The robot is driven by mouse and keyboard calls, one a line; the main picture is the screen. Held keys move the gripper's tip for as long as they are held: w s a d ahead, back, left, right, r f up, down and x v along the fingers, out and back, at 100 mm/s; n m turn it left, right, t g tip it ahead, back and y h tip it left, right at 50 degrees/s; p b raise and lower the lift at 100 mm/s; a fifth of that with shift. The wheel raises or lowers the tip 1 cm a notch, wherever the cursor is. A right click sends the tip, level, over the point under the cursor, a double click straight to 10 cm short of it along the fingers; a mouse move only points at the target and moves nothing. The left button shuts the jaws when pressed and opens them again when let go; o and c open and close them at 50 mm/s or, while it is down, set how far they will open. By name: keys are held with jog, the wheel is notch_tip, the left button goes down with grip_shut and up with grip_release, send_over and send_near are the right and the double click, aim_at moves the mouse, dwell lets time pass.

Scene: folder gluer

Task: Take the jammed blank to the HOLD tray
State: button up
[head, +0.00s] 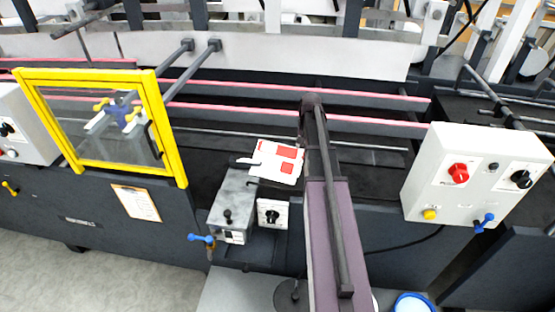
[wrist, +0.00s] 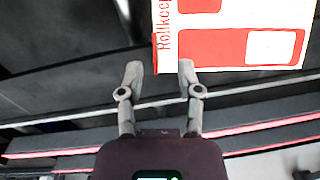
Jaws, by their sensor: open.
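The jammed blank (head: 277,162) is a white and red printed carton piece. In the head view it lies tilted over the dark machine bed, just left of my arm. In the wrist view the blank (wrist: 235,48) fills the upper right, with red panels and lettering along its left edge. My gripper (wrist: 160,72) is open. Its right fingertip overlaps the blank's lower left corner in the picture, and its left fingertip is left of the blank. I cannot tell whether they touch. My gripper is not clear in the head view. I cannot make out a HOLD tray.
A yellow-framed clear guard (head: 175,130) stands at the left. A grey box with a knob (head: 232,205) is below the blank. A control box (head: 470,178) with red, yellow and blue controls is at the right. Pink-edged rails (head: 375,122) run behind. A blue-rimmed round item (head: 413,303) is at the bottom.

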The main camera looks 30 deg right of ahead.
jog(key=shift+s+a+f+b, duration=0.1)
jog(key=shift+s+f+b, duration=0.1)
jog(key=shift+f+b, duration=0.65)
jog(key=shift+s+a+f+b, duration=0.1)
jog(key=shift+s+f+b, duration=0.05)
jog(key=shift+f+b, duration=0.7)
jog(key=shift+w+f+b, duration=0.1)
jog(key=shift+f+b, duration=0.8)
grip_shut()
